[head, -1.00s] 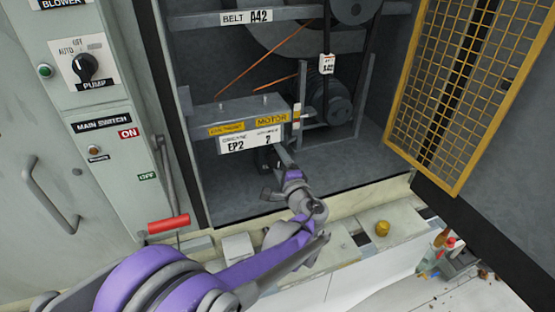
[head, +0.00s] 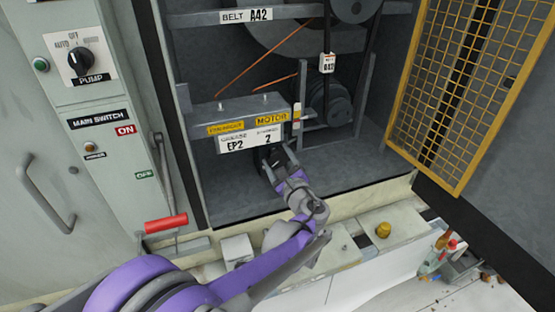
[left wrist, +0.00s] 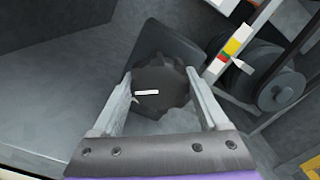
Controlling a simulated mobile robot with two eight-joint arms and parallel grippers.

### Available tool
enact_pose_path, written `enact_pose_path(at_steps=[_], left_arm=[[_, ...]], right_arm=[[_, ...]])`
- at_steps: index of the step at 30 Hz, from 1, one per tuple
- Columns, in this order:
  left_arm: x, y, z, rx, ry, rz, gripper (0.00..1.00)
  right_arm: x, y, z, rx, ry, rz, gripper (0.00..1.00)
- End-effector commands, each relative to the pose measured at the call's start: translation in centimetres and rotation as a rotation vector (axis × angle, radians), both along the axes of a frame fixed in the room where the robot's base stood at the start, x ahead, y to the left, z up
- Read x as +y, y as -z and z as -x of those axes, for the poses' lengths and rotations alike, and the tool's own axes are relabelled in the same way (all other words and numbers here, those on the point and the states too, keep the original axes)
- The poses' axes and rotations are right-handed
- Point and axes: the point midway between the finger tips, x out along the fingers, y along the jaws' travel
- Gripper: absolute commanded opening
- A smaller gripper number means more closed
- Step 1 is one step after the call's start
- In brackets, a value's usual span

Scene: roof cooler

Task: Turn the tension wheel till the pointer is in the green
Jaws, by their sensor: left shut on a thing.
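The tension wheel (left wrist: 163,88) is a dark, scalloped knob with a white mark, seen in the left wrist view between my fingers. In the head view it is mostly hidden under the grey motor box front. My left gripper (left wrist: 160,100) is shut on the wheel, one finger on each side; in the head view the gripper (head: 273,160) reaches in below the label plate. The pointer scale (left wrist: 231,47) has red, yellow and green bands; it shows small in the head view (head: 297,115). My right gripper is not in view.
The motor box (head: 240,108) sits above the wheel in the open cabinet. A yellow mesh guard door (head: 450,90) stands open at right. A red-handled lever (head: 166,223) and switch panel (head: 105,130) are at left. A yellow object (head: 383,229) lies on the front ledge.

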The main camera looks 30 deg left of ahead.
Motion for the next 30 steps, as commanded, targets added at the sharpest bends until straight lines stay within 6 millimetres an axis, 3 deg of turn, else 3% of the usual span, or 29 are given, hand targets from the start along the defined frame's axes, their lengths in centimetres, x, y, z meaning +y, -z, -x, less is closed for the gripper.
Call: enact_pose_path(at_steps=[24, 25, 28, 30], left_arm=[[-0.02, 0.04, 0.02, 0.09, 0.001, -0.076, 0.21], [-0.02, 0.04, 0.02, 0.09, 0.001, -0.076, 0.82], [-0.02, 0.03, 0.01, 0.09, 0.001, -0.076, 1.0], [-0.02, 0.02, 0.01, 0.09, 0.001, -0.076, 1.0]], right_arm=[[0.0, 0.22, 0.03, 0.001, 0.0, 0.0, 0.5], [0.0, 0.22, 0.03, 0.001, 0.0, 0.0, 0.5], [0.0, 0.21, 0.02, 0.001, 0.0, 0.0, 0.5], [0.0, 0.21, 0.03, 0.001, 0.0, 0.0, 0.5]])
